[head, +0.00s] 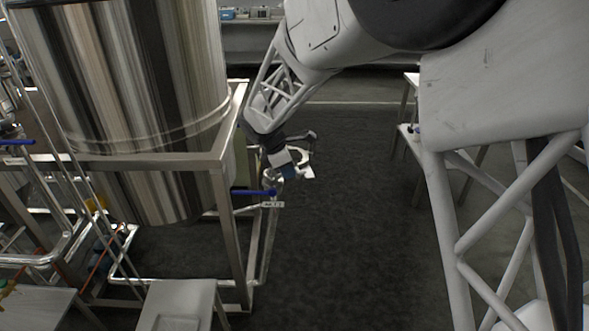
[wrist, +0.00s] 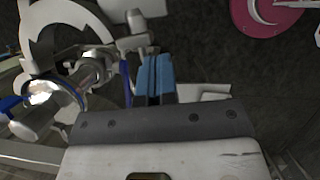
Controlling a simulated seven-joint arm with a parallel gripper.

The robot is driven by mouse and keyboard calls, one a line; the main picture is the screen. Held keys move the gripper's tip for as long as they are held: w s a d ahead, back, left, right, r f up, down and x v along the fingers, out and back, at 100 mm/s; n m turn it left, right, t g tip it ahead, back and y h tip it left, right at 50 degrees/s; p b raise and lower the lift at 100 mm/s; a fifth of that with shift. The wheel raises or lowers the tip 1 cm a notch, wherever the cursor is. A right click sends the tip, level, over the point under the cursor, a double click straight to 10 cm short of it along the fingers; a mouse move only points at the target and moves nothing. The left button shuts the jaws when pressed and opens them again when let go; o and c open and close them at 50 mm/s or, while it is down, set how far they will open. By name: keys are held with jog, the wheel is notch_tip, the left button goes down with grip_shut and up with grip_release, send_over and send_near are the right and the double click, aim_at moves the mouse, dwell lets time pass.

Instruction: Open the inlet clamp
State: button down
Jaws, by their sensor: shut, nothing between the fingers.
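My gripper (head: 286,170) is beside the pipe fitting at the right of the tank frame. In the wrist view its blue fingers (wrist: 154,78) are shut together with nothing between them. What looks like the inlet clamp is a pale grey ring-shaped part (wrist: 42,40) at the upper left of the wrist view, around or beside a shiny pipe end (wrist: 45,92). A small pale knob-like part (wrist: 136,38) lies just beyond and left of the fingertips; I cannot tell whether they touch. In the head view the gripper partly hides the fitting, and the clamp's state is unclear.
A large steel tank (head: 130,90) stands in a metal frame (head: 232,240) at left. A blue valve handle (head: 252,192) and a small white tag (head: 272,204) are just below my gripper. A pinkish-red disc (wrist: 262,14) shows at upper right. Dark floor (head: 345,230) is clear to the right.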

jog(key=a+v, duration=0.1)
jog(key=v, duration=0.9)
jog(key=shift+s, duration=0.3)
jog(key=shift+a+r, duration=0.15)
jog(key=s+d+r+m+y, duration=0.1)
jog(key=s+d+r+m, duration=0.2)
jog(key=s+d+m, duration=0.35)
jog(key=s+d+r+m+y, duration=0.1)
jog(key=s+d+r+m, duration=0.3)
jog(key=s+d, duration=0.6)
jog(key=s+d+f+m+t+y, duration=0.1)
jog(key=s+d+m, duration=0.3)
jog(key=s, duration=0.6)
jog(key=s+d+f+m+y, duration=0.1)
jog(key=s+d+m, duration=0.3)
jog(key=s, duration=0.7)
jog(key=shift+f+m+t, duration=0.4)
jog(key=shift+m, duration=0.65)
